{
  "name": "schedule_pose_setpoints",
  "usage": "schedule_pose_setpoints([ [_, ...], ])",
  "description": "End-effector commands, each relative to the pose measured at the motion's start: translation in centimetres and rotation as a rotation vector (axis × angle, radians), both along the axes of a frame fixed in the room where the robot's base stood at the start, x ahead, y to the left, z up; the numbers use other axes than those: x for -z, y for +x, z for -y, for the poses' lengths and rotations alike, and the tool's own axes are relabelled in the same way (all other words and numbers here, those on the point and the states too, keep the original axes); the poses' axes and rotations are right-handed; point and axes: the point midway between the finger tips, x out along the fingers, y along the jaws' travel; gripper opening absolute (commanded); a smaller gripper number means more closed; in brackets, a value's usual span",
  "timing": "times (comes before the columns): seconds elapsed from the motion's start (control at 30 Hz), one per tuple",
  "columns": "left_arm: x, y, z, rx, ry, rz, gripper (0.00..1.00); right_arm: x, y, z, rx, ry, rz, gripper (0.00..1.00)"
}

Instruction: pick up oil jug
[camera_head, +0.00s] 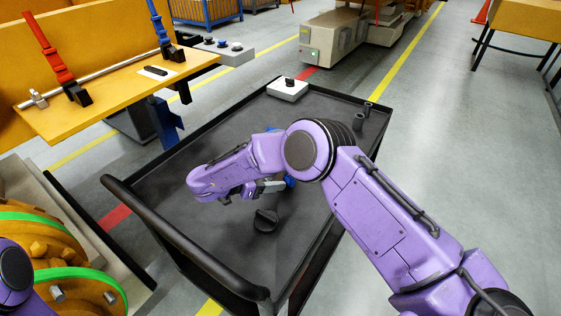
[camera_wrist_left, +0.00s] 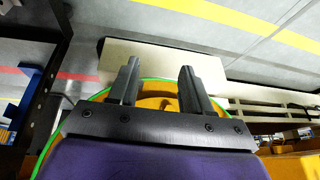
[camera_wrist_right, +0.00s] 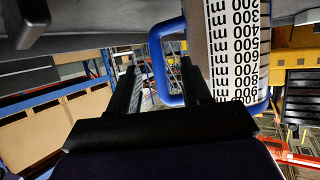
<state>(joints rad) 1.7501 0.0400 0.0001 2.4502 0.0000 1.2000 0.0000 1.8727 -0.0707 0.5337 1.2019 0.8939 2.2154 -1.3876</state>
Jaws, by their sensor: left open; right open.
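The oil jug (camera_wrist_right: 232,60) shows in the right wrist view as a pale body with a millilitre scale and a blue handle (camera_wrist_right: 158,75). My right gripper (camera_wrist_right: 160,72) is open, and the handle's near bar appears between its fingertips; I cannot tell if they touch. In the head view the right gripper (camera_head: 273,186) is low over the black cart, and my arm hides most of the jug; only blue bits (camera_head: 290,181) show beside it. My left gripper (camera_wrist_left: 158,78) is open and empty, in front of a yellow part with a green ring (camera_wrist_left: 150,88).
The black cart (camera_head: 190,232) has a raised rim and a push handle. On it are a black knob-like piece (camera_head: 265,220), a white box with a black knob (camera_head: 288,89) and small dark cylinders (camera_head: 366,110). An orange-yellow bench (camera_head: 120,95) stands at left.

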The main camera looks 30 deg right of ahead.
Motion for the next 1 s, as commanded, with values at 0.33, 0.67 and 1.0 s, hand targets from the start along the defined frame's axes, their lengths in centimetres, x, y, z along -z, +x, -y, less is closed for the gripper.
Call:
schedule_pose_setpoints([
  [0.33,-2.9,0.0,0.0,0.000,0.000,0.000,0.49,1.5,-0.6,5.0,0.002,0.000,-0.001,0.48],
  [0.67,-2.8,0.0,0.0,0.000,0.000,0.000,0.49,1.7,-0.5,5.1,0.000,0.000,0.001,0.16],
  [1.0,-2.8,0.0,0.0,0.000,0.000,0.000,0.49,1.7,-0.5,5.2,0.001,0.000,0.001,0.00],
])
